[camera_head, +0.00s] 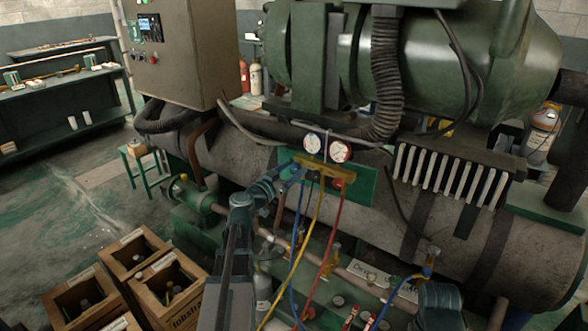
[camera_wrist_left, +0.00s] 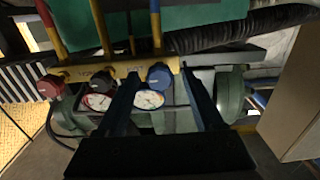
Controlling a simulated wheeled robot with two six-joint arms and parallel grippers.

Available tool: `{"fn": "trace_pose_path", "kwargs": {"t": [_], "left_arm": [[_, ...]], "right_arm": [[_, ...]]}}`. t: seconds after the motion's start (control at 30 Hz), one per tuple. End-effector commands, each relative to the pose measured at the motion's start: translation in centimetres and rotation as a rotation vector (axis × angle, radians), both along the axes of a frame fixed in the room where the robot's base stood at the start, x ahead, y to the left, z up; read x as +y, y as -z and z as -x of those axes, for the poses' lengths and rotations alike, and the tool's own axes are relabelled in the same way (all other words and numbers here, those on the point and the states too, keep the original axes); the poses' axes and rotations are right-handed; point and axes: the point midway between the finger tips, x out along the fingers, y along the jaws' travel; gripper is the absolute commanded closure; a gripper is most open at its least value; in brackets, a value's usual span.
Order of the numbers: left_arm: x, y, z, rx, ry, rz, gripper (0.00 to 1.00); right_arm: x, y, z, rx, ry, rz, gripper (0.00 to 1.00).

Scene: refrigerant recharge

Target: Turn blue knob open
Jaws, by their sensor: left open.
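The blue knob (camera_head: 297,171) is at the left end of the brass gauge manifold (camera_head: 322,168), in front of a green plate. In the left wrist view the blue knob (camera_wrist_left: 159,76) shows between the tips of my left gripper (camera_wrist_left: 161,80), with the manifold (camera_wrist_left: 105,72) behind it. My left gripper (camera_head: 286,178) is open, with its fingers on either side of the blue knob; I cannot tell whether they touch it. A blue-grey part at the lower right of the head view seems to be my right arm; its jaws cannot be made out.
Two gauges (camera_head: 326,147) sit above the manifold and a red knob (camera_head: 337,183) is at its right. Blue, yellow and red hoses (camera_head: 327,250) hang below it. A corrugated black hose (camera_head: 386,75) runs above. Wooden crates (camera_head: 170,290) stand on the floor at lower left.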

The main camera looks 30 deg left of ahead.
Motion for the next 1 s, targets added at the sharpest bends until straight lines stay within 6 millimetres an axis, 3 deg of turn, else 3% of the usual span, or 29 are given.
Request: {"fn": "trace_pose_path", "kwargs": {"t": [0.13, 0.47, 0.87, 1.0], "left_arm": [[-0.05, 0.00, -1.08, 0.000, 0.000, 0.000, 0.31], [-0.11, 0.00, -1.28, 0.000, 0.000, 0.000, 0.31], [-0.12, 0.00, -1.26, 0.000, 0.000, 0.000, 0.99], [-0.12, 0.00, -1.25, 0.000, 0.000, 0.000, 1.00]], "right_arm": [[0.00, 0.00, 0.00, 0.000, 0.000, 0.000, 0.39], [0.00, 0.00, 0.00, 0.000, 0.000, 0.000, 0.39], [0.00, 0.00, 0.00, 0.000, 0.000, 0.000, 0.39], [0.00, 0.00, 0.00, 0.000, 0.000, 0.000, 0.39]]}}
